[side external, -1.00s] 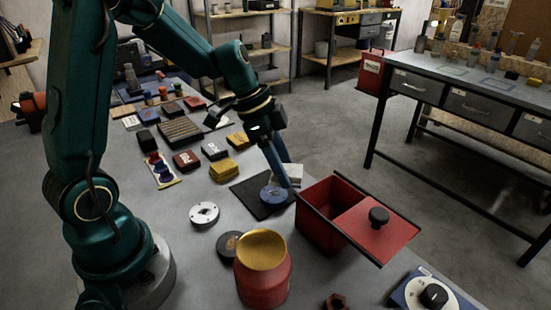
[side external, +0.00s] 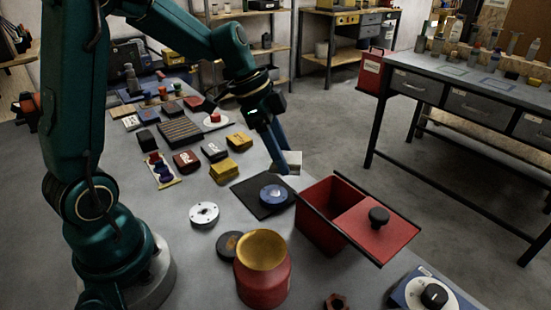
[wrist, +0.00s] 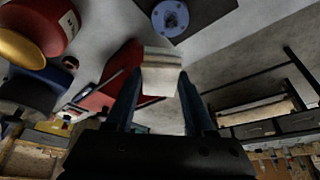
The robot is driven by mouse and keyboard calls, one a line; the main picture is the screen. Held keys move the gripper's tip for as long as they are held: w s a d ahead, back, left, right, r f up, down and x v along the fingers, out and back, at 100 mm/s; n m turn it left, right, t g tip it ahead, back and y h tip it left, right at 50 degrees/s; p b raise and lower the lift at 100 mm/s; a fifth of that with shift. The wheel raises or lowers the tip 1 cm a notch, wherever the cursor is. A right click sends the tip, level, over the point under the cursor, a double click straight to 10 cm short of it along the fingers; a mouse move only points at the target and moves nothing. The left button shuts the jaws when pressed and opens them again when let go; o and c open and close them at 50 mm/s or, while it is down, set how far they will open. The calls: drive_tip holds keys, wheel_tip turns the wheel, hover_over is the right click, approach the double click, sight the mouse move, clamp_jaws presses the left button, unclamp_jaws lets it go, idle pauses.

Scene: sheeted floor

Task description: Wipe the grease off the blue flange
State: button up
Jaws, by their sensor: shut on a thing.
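The blue flange (side external: 275,194) lies flat on a black mat (side external: 250,198) on the work surface. In the wrist view the flange (wrist: 170,18) shows a dark centre and small holes, at the top of the picture. I cannot make out grease on it. My gripper (side external: 284,150) is shut on a folded whitish cloth (side external: 288,162). In the wrist view the cloth (wrist: 160,72) sits between the two blue fingers. The cloth is held in the air, clear of the flange, and appears beyond it in the side view.
A red bin (side external: 322,215) with a sliding-looking red lid (side external: 378,230) stands right of the mat. A red container with a yellow top (side external: 262,262) and a pale round flange (side external: 204,215) are nearer the camera. Several small boxes (side external: 222,172) lie left of the mat.

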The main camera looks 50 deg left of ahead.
sight(284, 198)
drive_tip(key=shift+f, duration=3.5)
drive_tip(key=shift+s+a+f, duration=0.1)
drive_tip(key=shift+a+f, duration=0.3)
drive_tip(key=shift+f, duration=0.15)
drive_tip(key=shift+c, duration=0.6)
drive_tip(key=shift+s+a, duration=0.3)
drive_tip(key=shift+a, duration=0.4)
drive_tip(key=shift+s+a, duration=0.25)
drive_tip(key=shift+a, duration=0.5)
drive_tip(key=shift+s+a, duration=0.3)
drive_tip(key=shift+a, duration=0.4)
drive_tip(key=shift+w+d, duration=0.35)
drive_tip(key=shift+d, duration=0.5)
drive_tip(key=shift+w+d, duration=0.35)
drive_tip(key=shift+d, duration=0.55)
drive_tip(key=shift+w+d, duration=0.35)
drive_tip(key=shift+d, duration=0.5)
drive_tip(key=shift+w+d+r, duration=0.1)
drive_tip(key=shift+d+r, duration=0.05)
drive_tip(key=shift+a+r, duration=0.2)
drive_tip(key=shift+r, duration=0.7)
drive_tip(key=shift+s+r, duration=0.2)
drive_tip(key=shift+r, duration=2.8)
